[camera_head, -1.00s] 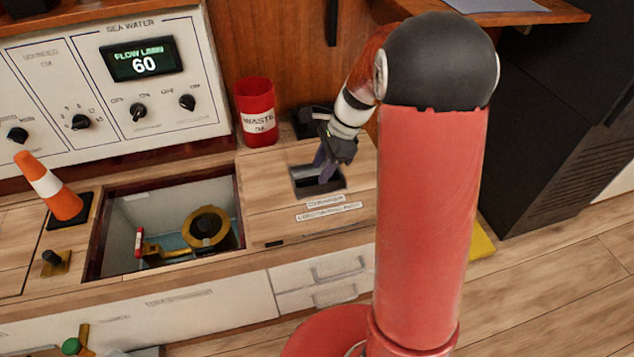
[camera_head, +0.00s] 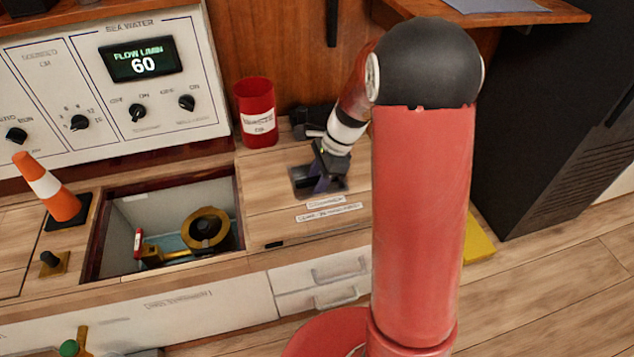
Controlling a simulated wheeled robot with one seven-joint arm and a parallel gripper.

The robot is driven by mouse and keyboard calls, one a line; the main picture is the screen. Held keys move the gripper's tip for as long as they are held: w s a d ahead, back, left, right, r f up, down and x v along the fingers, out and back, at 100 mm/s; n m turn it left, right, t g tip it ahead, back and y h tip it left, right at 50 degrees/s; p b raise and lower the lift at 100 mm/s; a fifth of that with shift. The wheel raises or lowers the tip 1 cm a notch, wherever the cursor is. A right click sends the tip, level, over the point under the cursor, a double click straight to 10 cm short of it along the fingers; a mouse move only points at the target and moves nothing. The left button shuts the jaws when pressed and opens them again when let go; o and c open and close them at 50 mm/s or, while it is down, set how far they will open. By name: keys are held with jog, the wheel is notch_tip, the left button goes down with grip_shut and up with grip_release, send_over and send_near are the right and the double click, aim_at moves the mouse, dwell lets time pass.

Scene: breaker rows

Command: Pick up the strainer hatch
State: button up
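The strainer hatch appears to be the light wooden panel (camera_head: 272,226) in the counter, right of the open well. It has a dark recessed grip (camera_head: 304,182) near its back and two small white labels in front, whose print is too blurred to read surely. The panel lies flat, level with the counter. My gripper (camera_head: 322,184) points down at the recess, with its fingertips at or inside it. The fingers are small and partly lost in the dark recess, so I cannot tell whether they are open, shut or touching the grip.
The open well (camera_head: 126,212) left of the panel holds a yellow ring fitting (camera_head: 205,228). A red waste can (camera_head: 257,112) stands behind the panel. An orange cone (camera_head: 45,186) and a small black knob (camera_head: 50,260) are at the left. The control panel (camera_head: 152,99) rises behind.

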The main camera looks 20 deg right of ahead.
jog(key=shift+c, duration=0.5)
grip_shut()
jog(key=shift+r, duration=0.1)
dwell(0.7)
